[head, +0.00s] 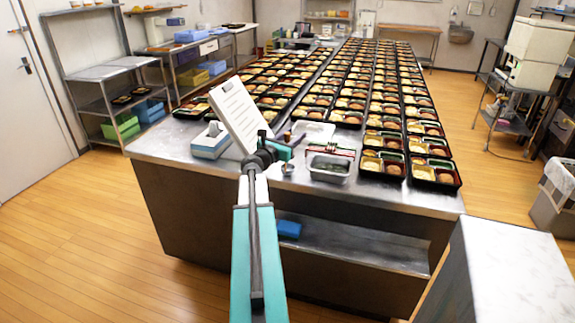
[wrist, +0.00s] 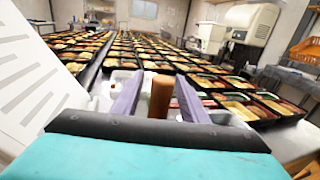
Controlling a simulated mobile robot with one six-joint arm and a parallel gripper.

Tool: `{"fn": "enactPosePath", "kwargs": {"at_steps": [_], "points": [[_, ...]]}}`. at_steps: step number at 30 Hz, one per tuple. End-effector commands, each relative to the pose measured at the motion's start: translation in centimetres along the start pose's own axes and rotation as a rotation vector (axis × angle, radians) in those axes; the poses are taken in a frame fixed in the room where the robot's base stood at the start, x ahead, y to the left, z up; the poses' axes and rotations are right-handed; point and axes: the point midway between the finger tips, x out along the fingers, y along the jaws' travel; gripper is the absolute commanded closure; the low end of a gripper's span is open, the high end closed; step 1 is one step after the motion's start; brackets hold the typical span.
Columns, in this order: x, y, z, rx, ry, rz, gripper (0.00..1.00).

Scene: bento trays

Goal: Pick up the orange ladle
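An upright orange-brown cylinder (wrist: 160,96) shows between the fingers in the wrist view. It looks like a handle, possibly the orange ladle's; no ladle bowl can be made out. My gripper (wrist: 158,98) is open, with one grey-purple finger on each side of the cylinder and visible gaps between. Whether the cylinder stands between the fingertips or beyond them is hard to tell. In the head view my gripper (head: 297,142) is over the near end of the steel table, and a small brown piece (head: 287,136) shows just beside it.
A white sheet on a stand (head: 240,115) rises close to my gripper's left. A metal pan (head: 328,168) with red and green utensils lies to the right, a small metal cup (head: 288,169) in front. Rows of bento trays (head: 383,160) fill the steel table (head: 190,170).

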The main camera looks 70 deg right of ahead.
Motion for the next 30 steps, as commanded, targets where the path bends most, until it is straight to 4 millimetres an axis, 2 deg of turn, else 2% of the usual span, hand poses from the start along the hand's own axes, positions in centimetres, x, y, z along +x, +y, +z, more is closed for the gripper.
{"fn": "enactPosePath", "kwargs": {"at_steps": [3,4,9,11,23,30], "points": [[0.0,0.0,0.0,0.000,0.000,0.000,0.60],[0.0,0.0,0.0,0.000,0.000,0.000,0.63],[0.0,0.0,0.0,0.000,0.000,0.000,0.92],[0.0,0.0,0.0,0.000,0.000,0.000,1.00],[0.0,0.1,0.1,0.000,-0.001,0.001,1.00],[0.0,0.1,1.4,0.001,-0.001,0.001,1.00]]}}
